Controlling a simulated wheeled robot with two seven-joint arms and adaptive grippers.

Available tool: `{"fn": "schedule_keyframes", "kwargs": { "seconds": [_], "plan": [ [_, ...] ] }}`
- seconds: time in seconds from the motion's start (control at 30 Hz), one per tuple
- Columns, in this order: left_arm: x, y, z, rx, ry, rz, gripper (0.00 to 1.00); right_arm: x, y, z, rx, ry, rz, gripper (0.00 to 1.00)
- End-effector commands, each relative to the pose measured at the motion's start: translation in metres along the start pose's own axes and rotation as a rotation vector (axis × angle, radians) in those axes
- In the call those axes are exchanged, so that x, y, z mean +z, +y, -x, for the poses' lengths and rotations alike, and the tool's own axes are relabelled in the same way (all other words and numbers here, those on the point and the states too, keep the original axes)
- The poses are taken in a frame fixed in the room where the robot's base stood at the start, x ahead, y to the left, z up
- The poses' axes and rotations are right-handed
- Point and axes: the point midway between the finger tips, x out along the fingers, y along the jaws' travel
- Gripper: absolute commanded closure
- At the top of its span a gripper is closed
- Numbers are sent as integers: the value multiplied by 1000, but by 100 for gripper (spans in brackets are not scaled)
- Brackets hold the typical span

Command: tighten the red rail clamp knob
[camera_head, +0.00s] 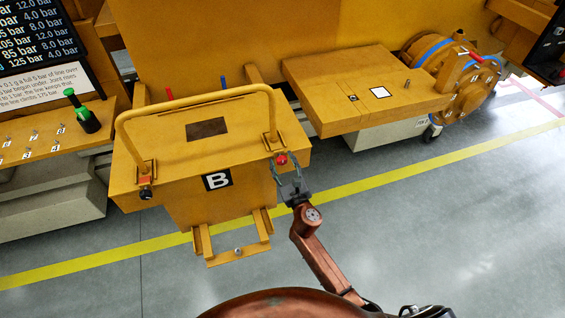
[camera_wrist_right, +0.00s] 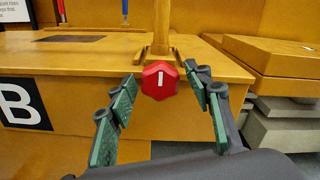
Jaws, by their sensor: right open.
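The red knob (camera_head: 282,159) sits at the front right corner of the yellow carrier's top, by the foot of the tubular handle. In the right wrist view the red knob (camera_wrist_right: 160,80) is a faceted disc with a white line standing upright on its face. My right gripper (camera_head: 291,172) is open in front of it. In the wrist view its green-padded fingers (camera_wrist_right: 162,98) stand to the left and right of the knob, with visible gaps on both sides. I cannot tell how far the knob reaches between them. My left gripper is not in view.
The yellow carrier (camera_head: 150,178) bears a "B" label (camera_head: 217,180) and a handle (camera_head: 200,99). A dark knob (camera_head: 146,192) sits at its left handle foot. A low yellow platform (camera_head: 330,85) stands to the right. Floor in front is clear.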

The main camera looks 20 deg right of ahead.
Motion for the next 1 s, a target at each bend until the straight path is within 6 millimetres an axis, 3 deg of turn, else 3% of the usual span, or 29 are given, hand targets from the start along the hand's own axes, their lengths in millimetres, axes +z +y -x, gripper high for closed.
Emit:
{"fn": "schedule_keyframes", "kwargs": {
  "seconds": [0.07, 0.67, 1.0],
  "plan": [
    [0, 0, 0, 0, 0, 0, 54, 0, 0, 0, 0, 0, 0, 54],
    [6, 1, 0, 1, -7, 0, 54, 0, 0, 0, 0, 0, -1, 96],
    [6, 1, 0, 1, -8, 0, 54, 0, 1, 0, 1, 0, -51, 96]
  ]
}}
